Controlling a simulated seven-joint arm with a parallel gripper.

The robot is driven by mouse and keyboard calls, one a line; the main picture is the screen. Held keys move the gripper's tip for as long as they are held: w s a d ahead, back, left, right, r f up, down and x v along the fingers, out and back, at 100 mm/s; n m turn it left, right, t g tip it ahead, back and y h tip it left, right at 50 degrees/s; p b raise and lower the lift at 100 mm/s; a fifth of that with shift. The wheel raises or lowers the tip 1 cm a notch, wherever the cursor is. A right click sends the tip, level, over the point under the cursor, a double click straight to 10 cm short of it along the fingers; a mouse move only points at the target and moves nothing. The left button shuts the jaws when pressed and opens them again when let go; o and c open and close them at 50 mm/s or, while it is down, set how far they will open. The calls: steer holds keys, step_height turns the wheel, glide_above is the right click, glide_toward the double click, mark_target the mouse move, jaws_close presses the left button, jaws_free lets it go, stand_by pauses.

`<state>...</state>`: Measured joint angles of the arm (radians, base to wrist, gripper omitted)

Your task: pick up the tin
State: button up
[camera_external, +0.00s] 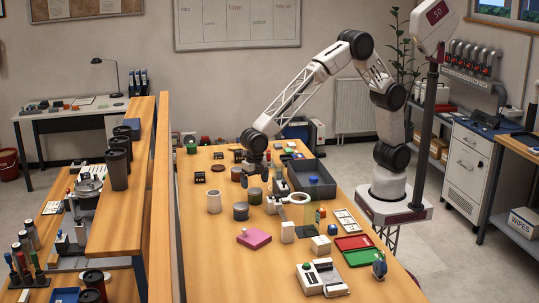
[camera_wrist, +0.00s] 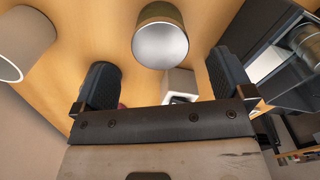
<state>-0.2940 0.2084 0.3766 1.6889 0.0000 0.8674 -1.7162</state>
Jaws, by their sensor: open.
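A round tin (camera_wrist: 160,44) with a silver top and a brass-coloured side is at the top middle of the wrist view, beyond and between my fingers. My gripper (camera_wrist: 164,80) is open, and nothing is held between its fingers. In the external view my gripper (camera_external: 255,174) points down above the table. Two grey tins, one in front (camera_external: 240,212) and one behind (camera_external: 255,197), stand on the table near it; I cannot tell which one the wrist view shows.
A white cylinder (camera_external: 214,202) stands left of the tins; a pale one (camera_wrist: 22,42) shows in the wrist view. A dark grey tray (camera_external: 318,188) lies right of my gripper. A pink block (camera_external: 254,238) lies in front. A wooden partition (camera_external: 162,200) borders the table's left side.

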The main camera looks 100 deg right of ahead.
mark_target(255, 190)
steer(key=shift+f, duration=0.75)
steer(key=shift+f, duration=0.1)
steer(key=shift+f, duration=2.5)
steer(key=shift+c, duration=0.5)
steer(key=c, duration=1)
steer(key=shift+r, duration=0.1)
steer(key=shift+r, duration=4.95)
